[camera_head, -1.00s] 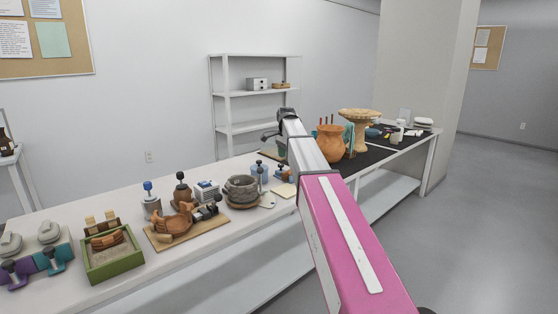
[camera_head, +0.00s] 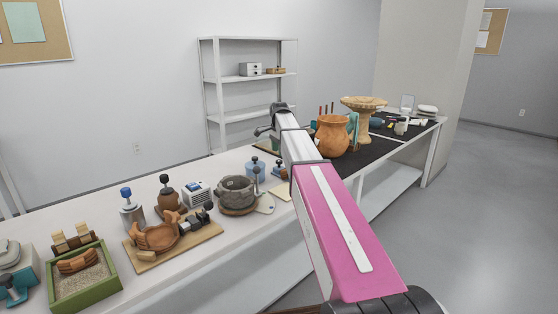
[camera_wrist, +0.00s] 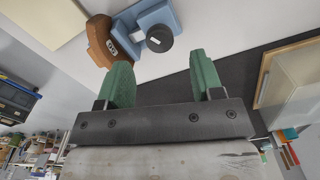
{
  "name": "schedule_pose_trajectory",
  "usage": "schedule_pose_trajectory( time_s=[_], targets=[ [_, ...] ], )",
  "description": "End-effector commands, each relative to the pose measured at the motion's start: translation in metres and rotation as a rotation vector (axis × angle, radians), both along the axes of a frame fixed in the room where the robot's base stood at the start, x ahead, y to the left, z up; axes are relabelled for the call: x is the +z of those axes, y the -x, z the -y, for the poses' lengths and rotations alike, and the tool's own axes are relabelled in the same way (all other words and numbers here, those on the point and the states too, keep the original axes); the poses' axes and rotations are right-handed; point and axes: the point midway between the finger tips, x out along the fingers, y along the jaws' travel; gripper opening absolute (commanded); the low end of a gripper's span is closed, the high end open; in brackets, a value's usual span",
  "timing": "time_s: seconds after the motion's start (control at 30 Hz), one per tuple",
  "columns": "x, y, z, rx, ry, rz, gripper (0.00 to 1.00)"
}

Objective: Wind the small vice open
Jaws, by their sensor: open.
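A small blue vice (camera_wrist: 150,18) with a round dark knob (camera_wrist: 160,39) shows in the wrist view, at the top. A brown block (camera_wrist: 107,42) with a small dark label sits against its left side. In the head view a small blue thing with a dark top (camera_head: 279,169), likely the same vice, is beside my arm on the bench, partly hidden. My gripper (camera_wrist: 160,62) is open, its two green fingers apart with nothing between them. The knob appears just beyond the gap; I cannot tell the distance. In the head view my arm hides the fingers.
A terracotta jar (camera_head: 332,136) and pedestal dish (camera_head: 363,105) stand on the dark mat to the right. Shelves (camera_head: 248,78) stand behind.

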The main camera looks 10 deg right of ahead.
Motion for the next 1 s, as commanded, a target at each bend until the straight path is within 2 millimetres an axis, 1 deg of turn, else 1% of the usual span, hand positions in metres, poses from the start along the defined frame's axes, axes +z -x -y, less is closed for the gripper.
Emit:
schedule_pose_trajectory(
  time_s=[0.03, 0.1, 0.3, 0.47, 0.7, 0.73, 0.77, 0.8, 0.87, 0.9, 1.0],
  targets=[
    [-0.010, 0.001, 0.000, 0.000, 0.000, -0.001, 0.61],
    [-0.021, 0.001, 0.000, 0.000, 0.000, -0.001, 0.61],
    [-0.043, 0.000, 0.000, 0.000, 0.000, 0.000, 0.61],
    [-0.050, 0.000, 0.000, 0.000, 0.000, 0.000, 0.61],
    [-0.050, 0.000, 0.000, 0.000, 0.000, 0.001, 0.61],
    [-0.050, 0.000, 0.000, 0.000, 0.000, 0.001, 0.57],
    [-0.050, 0.000, 0.000, 0.000, 0.000, 0.001, 0.48],
    [-0.050, 0.000, 0.000, 0.000, 0.000, 0.001, 0.35],
    [-0.050, 0.000, 0.000, 0.000, 0.000, 0.001, 0.15],
    [-0.050, 0.000, 0.000, 0.000, 0.000, 0.001, 0.12],
    [-0.050, 0.000, 0.000, 0.000, 0.000, 0.001, 0.12]
  ],
)
